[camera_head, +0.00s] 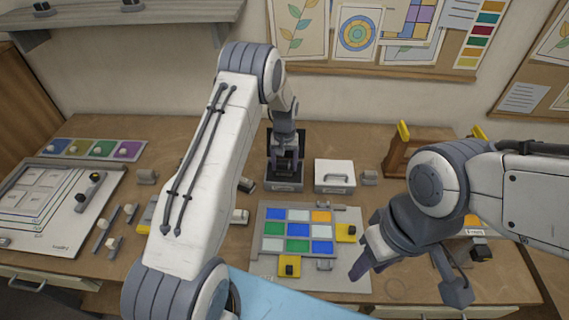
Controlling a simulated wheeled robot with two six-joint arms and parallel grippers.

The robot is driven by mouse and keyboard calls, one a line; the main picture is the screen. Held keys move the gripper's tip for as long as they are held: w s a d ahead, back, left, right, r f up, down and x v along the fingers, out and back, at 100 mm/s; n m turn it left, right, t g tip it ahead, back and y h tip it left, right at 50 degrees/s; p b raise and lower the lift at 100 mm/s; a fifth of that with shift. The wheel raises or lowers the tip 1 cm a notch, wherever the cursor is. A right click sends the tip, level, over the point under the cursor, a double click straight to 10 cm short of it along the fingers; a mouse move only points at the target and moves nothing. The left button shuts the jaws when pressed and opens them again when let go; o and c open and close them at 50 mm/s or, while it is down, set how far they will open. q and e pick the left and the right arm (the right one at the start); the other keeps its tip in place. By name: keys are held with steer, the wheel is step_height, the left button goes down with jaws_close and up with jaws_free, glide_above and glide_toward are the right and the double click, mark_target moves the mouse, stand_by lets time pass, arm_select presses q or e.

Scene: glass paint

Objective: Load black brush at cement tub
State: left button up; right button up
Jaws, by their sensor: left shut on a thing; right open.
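A grey tub with dark contents (284,185) stands at the back middle of the table, its dark lid raised behind it. I take it to be the cement tub; its label is too small to read. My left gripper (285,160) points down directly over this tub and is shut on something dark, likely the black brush. The held thing is mostly hidden by the fingers, and I cannot tell whether its tip touches the contents. My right gripper (366,262) is open and empty, above the table right of the coloured glass panel (297,250).
A white lidded box (334,174) stands right beside the tub. A paint tray (94,149) with several colour wells lies at the back left. Small tools lie at left. A wooden rack (430,140) stands at right, partly behind my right arm.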

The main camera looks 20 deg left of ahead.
mark_target(284, 162)
arm_select(q)
steer(key=shift+f+b, duration=0.4)
steer(key=shift+f, duration=0.05)
stand_by(1.3)
steer(key=shift+r+p, duration=2.15)
steer(key=shift+r, duration=1.45)
steer(key=shift+f, duration=0.1)
